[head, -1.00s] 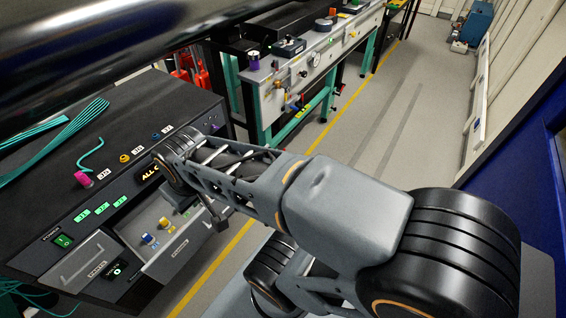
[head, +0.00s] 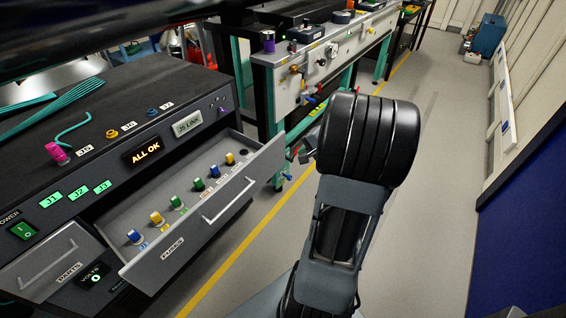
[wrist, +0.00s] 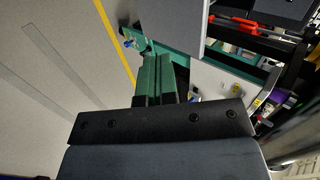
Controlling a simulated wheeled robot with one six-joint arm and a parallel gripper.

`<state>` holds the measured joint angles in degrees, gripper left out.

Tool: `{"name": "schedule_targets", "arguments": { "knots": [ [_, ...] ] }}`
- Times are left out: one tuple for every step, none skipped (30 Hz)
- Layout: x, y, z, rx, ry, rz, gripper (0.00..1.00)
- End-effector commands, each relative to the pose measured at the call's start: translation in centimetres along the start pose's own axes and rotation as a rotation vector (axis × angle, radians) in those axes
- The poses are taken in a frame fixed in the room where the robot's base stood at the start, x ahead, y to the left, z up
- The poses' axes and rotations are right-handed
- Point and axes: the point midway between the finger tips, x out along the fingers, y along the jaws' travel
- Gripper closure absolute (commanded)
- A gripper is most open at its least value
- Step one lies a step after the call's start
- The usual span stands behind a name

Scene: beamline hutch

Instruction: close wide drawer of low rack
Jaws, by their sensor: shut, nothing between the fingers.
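The low rack (head: 120,100) is the dark console on the left of the head view. Its wide drawer (head: 185,238), labelled FUSES, stands pulled out, with a bar handle (head: 228,200) on its grey front. Several coloured fuses stand inside it. In the head view my arm is raised right of the drawer, apart from it, and hides most of my gripper. In the wrist view my gripper (wrist: 157,75) is shut and empty, its fingers pointing towards a grey panel I cannot identify for certain.
A smaller drawer labelled PARTS (head: 45,265) is left of the wide one. A grey workbench (head: 320,60) with teal legs stands behind the rack. Open floor (head: 420,150) lies to the right, bounded by a blue panel (head: 525,220).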

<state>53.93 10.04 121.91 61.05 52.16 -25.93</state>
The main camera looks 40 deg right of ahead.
Motion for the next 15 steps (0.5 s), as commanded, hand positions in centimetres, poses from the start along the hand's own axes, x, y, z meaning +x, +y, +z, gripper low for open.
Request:
{"name": "schedule_targets", "arguments": {
  "knots": [
    [0.5,0.9,-0.7,0.021,0.013,-0.010,1.00],
    [0.7,1.0,-0.9,0.028,0.017,-0.015,1.00],
    [1.1,1.1,-1.1,0.033,0.021,-0.019,1.00],
    [1.4,1.1,-1.2,0.036,0.023,-0.021,1.00],
    [1.9,1.1,-1.2,0.036,0.023,-0.022,1.00],
    [2.5,1.1,-1.2,0.035,0.023,-0.021,1.00],
    [3.0,1.1,-1.2,0.035,0.022,-0.021,1.00],
    [3.6,1.1,-1.2,0.035,0.021,-0.021,1.00],
    [4.4,1.1,-1.2,0.035,0.020,-0.020,1.00],
    [5.0,1.1,-1.2,0.035,0.021,-0.020,1.00],
    [5.6,1.1,-1.2,0.036,0.020,-0.020,1.00],
    [6.4,1.0,-1.2,0.034,0.020,-0.019,1.00],
    [7.0,1.0,-1.2,0.034,0.021,-0.020,1.00],
    [7.5,1.0,-1.2,0.034,0.020,-0.019,1.00],
    [8.3,1.0,-1.2,0.033,0.021,-0.019,1.00]
  ]
}}
